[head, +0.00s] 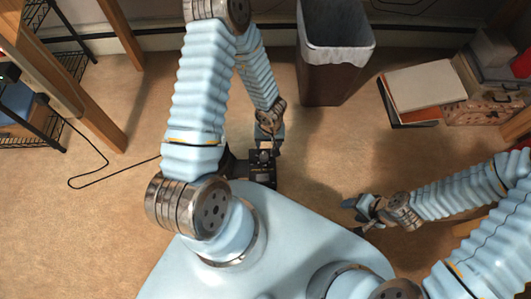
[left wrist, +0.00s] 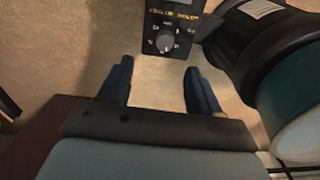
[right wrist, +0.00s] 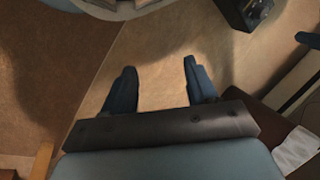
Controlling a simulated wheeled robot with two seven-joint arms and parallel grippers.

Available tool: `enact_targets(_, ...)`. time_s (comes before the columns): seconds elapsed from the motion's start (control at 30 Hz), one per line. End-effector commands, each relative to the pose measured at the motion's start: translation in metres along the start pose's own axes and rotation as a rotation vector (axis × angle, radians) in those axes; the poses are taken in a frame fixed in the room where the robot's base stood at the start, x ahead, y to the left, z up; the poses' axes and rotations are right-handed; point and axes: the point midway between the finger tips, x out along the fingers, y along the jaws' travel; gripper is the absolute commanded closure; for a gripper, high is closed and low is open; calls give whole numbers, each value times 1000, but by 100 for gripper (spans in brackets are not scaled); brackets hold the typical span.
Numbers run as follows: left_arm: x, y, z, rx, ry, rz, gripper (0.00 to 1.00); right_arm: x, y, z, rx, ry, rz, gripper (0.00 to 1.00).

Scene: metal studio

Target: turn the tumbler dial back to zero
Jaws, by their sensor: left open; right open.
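A black box with yellow lettering and white marks (left wrist: 181,14) carries a round grey tumbler dial (left wrist: 165,41). The dial's pointer setting is too small to read. The box (head: 262,175) stands beside the front of my base in the head view, and its corner shows in the right wrist view (right wrist: 236,14). My left gripper (head: 270,138) is open and empty near the box; in the left wrist view (left wrist: 159,66) the dial lies just beyond and between its fingertips, apart from them. My right gripper (head: 359,212) is open and empty, off to the right, with bare floor between its fingers (right wrist: 160,66).
A brown bin with a white liner (head: 335,60) stands behind the left gripper. Boxes and a pale flat lid (head: 425,85) lie at the right. A black cable (head: 100,160) crosses the floor at left, near wooden posts. The floor around the box is mostly clear.

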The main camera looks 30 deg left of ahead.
Motion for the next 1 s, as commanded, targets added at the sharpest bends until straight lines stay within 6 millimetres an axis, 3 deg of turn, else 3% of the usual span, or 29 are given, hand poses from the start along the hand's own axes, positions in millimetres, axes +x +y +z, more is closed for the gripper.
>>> enact_targets(0.13,-1,-5,-16,-83,-26,-30,36,0,0,0,0,0,0,43)
enact_targets(0.3,0,-6,-22,-124,-47,-38,36,1,0,0,0,0,0,43)
enact_targets(0.43,11,-6,-21,-128,-51,-39,36,7,4,-1,2,3,2,43)
enact_targets(0.8,95,-9,-16,-127,-51,-40,36,46,31,-7,18,21,18,43)
enact_targets(1.0,126,-11,-15,-127,-51,-39,36,62,34,-6,15,14,13,43)
